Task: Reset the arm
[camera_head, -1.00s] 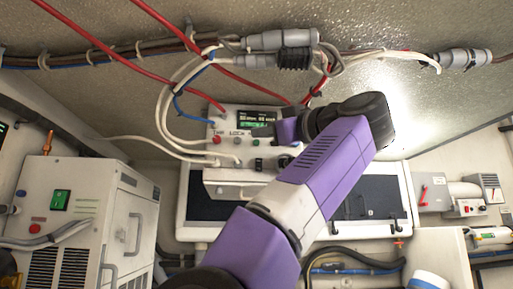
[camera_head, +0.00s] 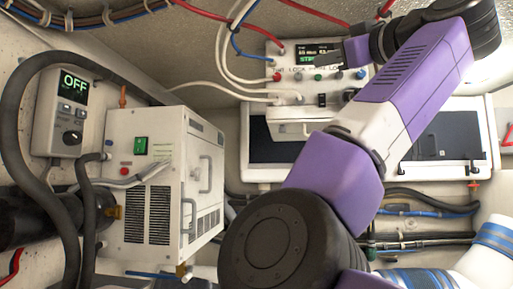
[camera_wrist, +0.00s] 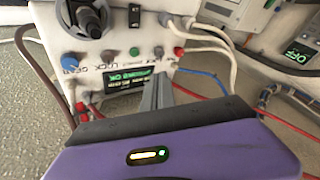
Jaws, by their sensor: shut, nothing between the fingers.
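My arm reaches up and to the right across the head view, with purple and white links and a black wrist joint. My gripper (camera_head: 357,51) is beside the upper right of a white control box (camera_head: 291,60), and its fingertips are hard to make out there. In the wrist view, its grey fingers (camera_wrist: 157,95) are together with nothing between them. They point at the box's face (camera_wrist: 105,58), which carries colored buttons, a black knob and a small lit display (camera_wrist: 137,85). I cannot tell whether the fingers touch the box.
A white vented unit (camera_head: 160,180) with a green switch stands at the left. A controller reading OFF (camera_head: 70,110) hangs on the wall beside thick dark hoses (camera_head: 15,130). White and red cables (camera_head: 215,17) run above the control box. A dark panel (camera_head: 440,140) lies behind my arm.

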